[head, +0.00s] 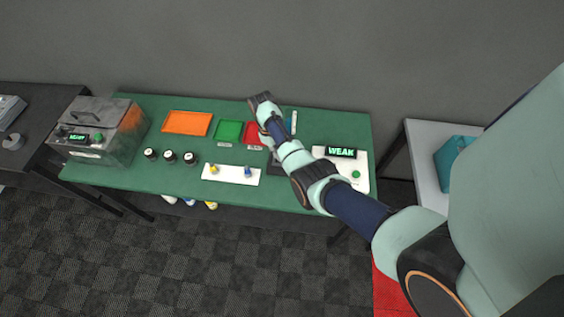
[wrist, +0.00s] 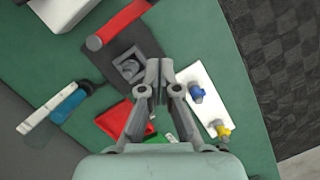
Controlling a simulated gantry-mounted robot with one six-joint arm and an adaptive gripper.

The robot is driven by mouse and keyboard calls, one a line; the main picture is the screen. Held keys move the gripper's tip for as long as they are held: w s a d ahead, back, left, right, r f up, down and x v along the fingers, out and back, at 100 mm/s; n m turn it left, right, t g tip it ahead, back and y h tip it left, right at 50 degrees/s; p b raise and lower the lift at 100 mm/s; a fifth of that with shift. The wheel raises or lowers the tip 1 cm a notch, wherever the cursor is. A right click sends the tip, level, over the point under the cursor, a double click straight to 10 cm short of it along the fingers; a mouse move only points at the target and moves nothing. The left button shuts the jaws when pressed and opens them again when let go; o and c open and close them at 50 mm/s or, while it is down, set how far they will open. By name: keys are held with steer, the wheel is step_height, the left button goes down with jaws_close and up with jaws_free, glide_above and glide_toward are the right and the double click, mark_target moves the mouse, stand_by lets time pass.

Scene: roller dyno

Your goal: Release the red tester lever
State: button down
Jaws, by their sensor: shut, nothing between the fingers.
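The red tester lever (wrist: 122,22) lies at the top of the wrist view, a red bar with a grey rounded end. It runs along the edge of a dark tester plate (wrist: 110,62), which has a grey square socket (wrist: 130,65). My gripper (wrist: 160,68) is shut and empty, over the plate's edge beside the socket and apart from the lever. In the head view, my arm hides the lever and the fingers; part of the dark plate (head: 276,168) shows beside it. The white tester box (head: 330,178) has a display (head: 341,152) reading "WEAK" and a green button (head: 356,174).
A white strip (wrist: 205,92) holds a blue and a yellow piece right of my gripper. Red (wrist: 115,118) and green (head: 229,131) trays lie near. A blue-and-white item (wrist: 68,103) lies left. An orange tray (head: 187,123), dark jars (head: 170,157) and a "READY" machine (head: 97,132) stand farther left.

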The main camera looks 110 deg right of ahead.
steer(key=shift+v, duration=1.85)
steer(key=shift+w, duration=0.2)
steer(key=w+a+r+n+t+h+p, duration=0.1)
steer(key=w+a+r+h, duration=0.1)
steer(key=w, duration=0.7)
steer(key=w+a+r+n+t+h, duration=0.1)
steer(key=w+a+r+n, duration=0.15)
steer(key=w, duration=0.65)
steer(key=w+a+r+n+h+p, duration=0.1)
steer(key=w+a+r+h, duration=0.15)
steer(key=w, duration=0.65)
steer(key=w+a+r+n+t+p, duration=0.1)
steer(key=w+a+r+t, duration=0.1)
steer(key=w+a+r, duration=0.4)
steer(key=w+a+r+n+t, duration=0.2)
steer(key=w+a+r+t, duration=0.1)
steer(key=w+a, duration=0.55)
steer(key=a+r+n+t+y, duration=0.1)
steer(key=a+r+t, duration=0.1)
steer(key=a+r, duration=0.3)
steer(key=a+r+n+t+y+p, duration=0.1)
steer(key=a+r, duration=0.4)
steer(key=a, duration=0.9)
steer(key=a+r+n+t+y, duration=0.1)
steer(key=a+r+t, duration=0.3)
steer(key=a, duration=0.6)
steer(key=shift+s+r+n+p, duration=0.2)
steer(key=shift+r+n+p, duration=0.15)
steer(key=shift+r+n, duration=0.4)
steer(key=shift+f, duration=0.15)
